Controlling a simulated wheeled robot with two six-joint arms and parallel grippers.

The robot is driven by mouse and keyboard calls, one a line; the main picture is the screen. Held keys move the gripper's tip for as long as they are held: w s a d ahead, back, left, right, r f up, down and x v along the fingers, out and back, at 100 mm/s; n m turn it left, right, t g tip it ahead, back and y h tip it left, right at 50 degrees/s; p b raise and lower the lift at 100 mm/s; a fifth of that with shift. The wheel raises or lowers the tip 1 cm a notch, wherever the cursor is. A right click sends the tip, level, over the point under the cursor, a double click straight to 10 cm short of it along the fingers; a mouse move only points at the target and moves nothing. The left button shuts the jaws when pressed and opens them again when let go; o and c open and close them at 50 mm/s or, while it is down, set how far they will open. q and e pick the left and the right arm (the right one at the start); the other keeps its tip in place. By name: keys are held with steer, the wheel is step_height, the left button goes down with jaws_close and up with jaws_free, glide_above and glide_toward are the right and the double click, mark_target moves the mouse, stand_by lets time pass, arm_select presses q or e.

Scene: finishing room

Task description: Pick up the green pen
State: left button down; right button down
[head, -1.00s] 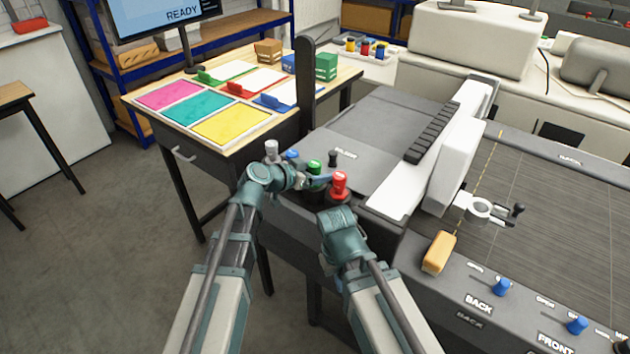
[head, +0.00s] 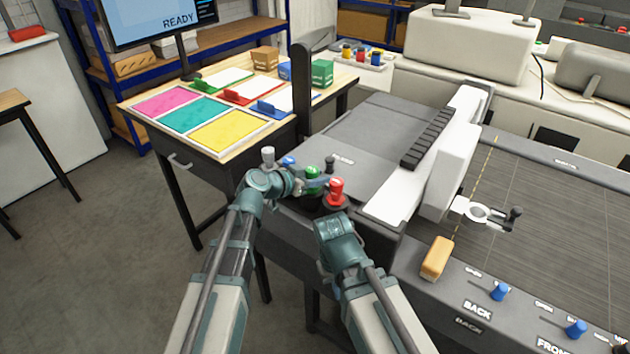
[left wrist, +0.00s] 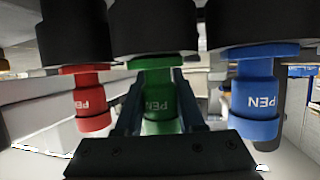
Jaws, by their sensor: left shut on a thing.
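The green pen (head: 312,172) stands in a black holder on the dark machine, between the blue pen (head: 289,161) and the red pen (head: 337,187). My left gripper (head: 310,184) is at the green pen, shut on it. In the left wrist view the green pen (left wrist: 160,103) sits between the two fingers, below a black holder as pictured, with the red pen (left wrist: 91,100) at left and the blue pen (left wrist: 255,100) at right. My right gripper (head: 334,225) is lower, near the machine's front edge and apart from the pens; its fingers are hidden.
A grey knob (head: 268,155) and a dark knob (head: 331,163) stand close to the pens. A dark post (head: 303,95) rises behind them. The white carriage (head: 455,165) and an orange block (head: 437,258) are to the right. The grey panel (head: 375,135) behind is clear.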

arm_select(q)
steer(key=shift+r, duration=0.1)
step_height(320, 180, up, 10)
steer(key=p, duration=1)
